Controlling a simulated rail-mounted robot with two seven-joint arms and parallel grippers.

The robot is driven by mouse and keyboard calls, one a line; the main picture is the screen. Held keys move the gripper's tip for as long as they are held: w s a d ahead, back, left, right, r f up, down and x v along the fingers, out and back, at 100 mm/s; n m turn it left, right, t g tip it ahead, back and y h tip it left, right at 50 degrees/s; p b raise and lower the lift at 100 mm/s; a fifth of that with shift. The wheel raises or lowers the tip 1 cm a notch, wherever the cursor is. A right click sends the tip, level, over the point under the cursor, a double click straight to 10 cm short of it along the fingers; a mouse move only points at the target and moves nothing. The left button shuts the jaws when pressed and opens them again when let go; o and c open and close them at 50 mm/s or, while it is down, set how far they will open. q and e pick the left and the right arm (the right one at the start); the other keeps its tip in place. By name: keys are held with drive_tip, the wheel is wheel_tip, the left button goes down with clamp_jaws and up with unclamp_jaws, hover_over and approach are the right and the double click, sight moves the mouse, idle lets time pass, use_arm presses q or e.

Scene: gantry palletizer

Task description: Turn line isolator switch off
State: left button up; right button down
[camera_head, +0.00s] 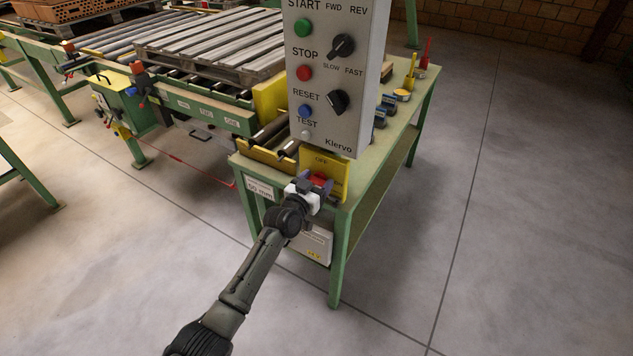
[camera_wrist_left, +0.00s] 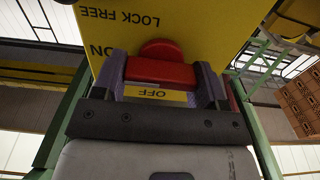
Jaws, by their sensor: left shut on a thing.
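The line isolator switch has a yellow plate (camera_head: 339,187) on the end of the green bench, below the grey control box. Its red handle (camera_head: 319,180) is partly hidden by my gripper in the head view. In the left wrist view the plate (camera_wrist_left: 205,35) reads upside down, with LOCK FREE, ON and OFF marks. There the red handle (camera_wrist_left: 160,70) lies crosswise between the fingers, beside the OFF mark. My left gripper (camera_head: 318,184) is shut on the handle; it also shows in the left wrist view (camera_wrist_left: 160,82). My right gripper is out of view.
The grey control box (camera_head: 340,75) with buttons and knobs hangs just above the switch. The green bench (camera_head: 385,165) carries small items and a red upright piece. A roller conveyor (camera_head: 190,90) with a wooden pallet stands behind left. The floor at right is clear.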

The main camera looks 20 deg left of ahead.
use_arm(q)
drive_tip(key=shift+n, duration=0.3)
drive_tip(key=n, duration=0.2)
drive_tip(key=shift+a+n+p, duration=0.1)
drive_tip(key=shift+n+p, duration=0.2)
drive_tip(key=shift+p, duration=0.05)
drive_tip(key=n, duration=0.5)
drive_tip(key=shift+a+n, duration=0.1)
drive_tip(key=shift+n, duration=0.2)
drive_tip(key=n, duration=0.5)
drive_tip(key=shift+f+p, duration=0.15)
drive_tip(key=shift+p, duration=0.2)
drive_tip(key=shift+n, duration=2)
drive_tip(key=shift+f, duration=0.1)
drive_tip(key=o, duration=0.9)
drive_tip(key=shift+o, duration=0.2)
